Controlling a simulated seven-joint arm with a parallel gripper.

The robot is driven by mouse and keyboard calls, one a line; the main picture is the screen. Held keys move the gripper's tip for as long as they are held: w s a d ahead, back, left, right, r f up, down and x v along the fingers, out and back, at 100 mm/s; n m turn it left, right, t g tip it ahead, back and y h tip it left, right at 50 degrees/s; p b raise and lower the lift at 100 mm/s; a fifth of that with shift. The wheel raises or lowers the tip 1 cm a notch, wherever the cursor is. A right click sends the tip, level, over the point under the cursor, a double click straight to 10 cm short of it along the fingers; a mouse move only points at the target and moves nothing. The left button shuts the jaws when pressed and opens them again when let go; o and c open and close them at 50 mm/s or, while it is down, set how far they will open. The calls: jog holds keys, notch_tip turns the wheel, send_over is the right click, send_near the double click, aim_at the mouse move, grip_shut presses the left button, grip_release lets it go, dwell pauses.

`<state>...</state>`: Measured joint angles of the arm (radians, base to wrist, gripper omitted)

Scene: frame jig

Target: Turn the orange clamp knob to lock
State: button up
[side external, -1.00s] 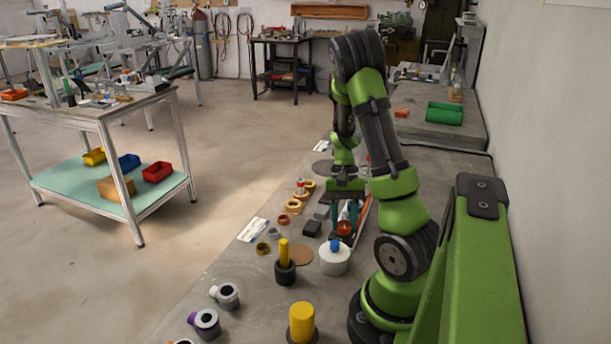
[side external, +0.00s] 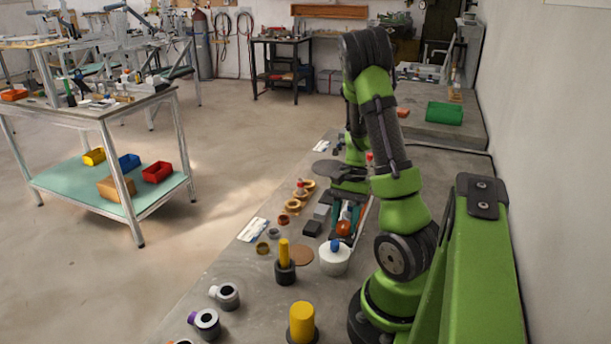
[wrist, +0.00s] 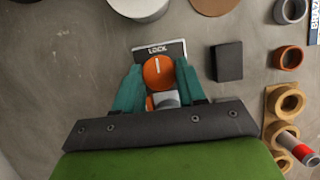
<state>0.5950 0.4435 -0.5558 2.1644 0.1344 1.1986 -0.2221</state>
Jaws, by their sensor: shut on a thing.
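The orange clamp knob (wrist: 157,73) sits between the two teal fingers of my gripper (wrist: 158,80) in the wrist view. The fingers are shut on it from both sides. A white pointer line on the knob runs nearly straight toward the word LOCK on the plate (wrist: 175,48) behind it. A grey and white part of the clamp shows just below the knob, and my gripper body hides the rest. In the side view, the knob (side external: 344,228) shows low between the fingers, partly covered.
A dark block (wrist: 227,62) stands close to the right of the fingers. Tan rings and a red-and-white piece (wrist: 297,148) lie farther right. A white round container (side external: 334,260) is near the clamp. Bare bench shows left in the wrist view.

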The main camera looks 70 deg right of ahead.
jog(key=o, duration=1.1)
jog(key=shift+c, duration=0.2)
jog(key=v, duration=1.7)
jog(key=shift+f, duration=0.1)
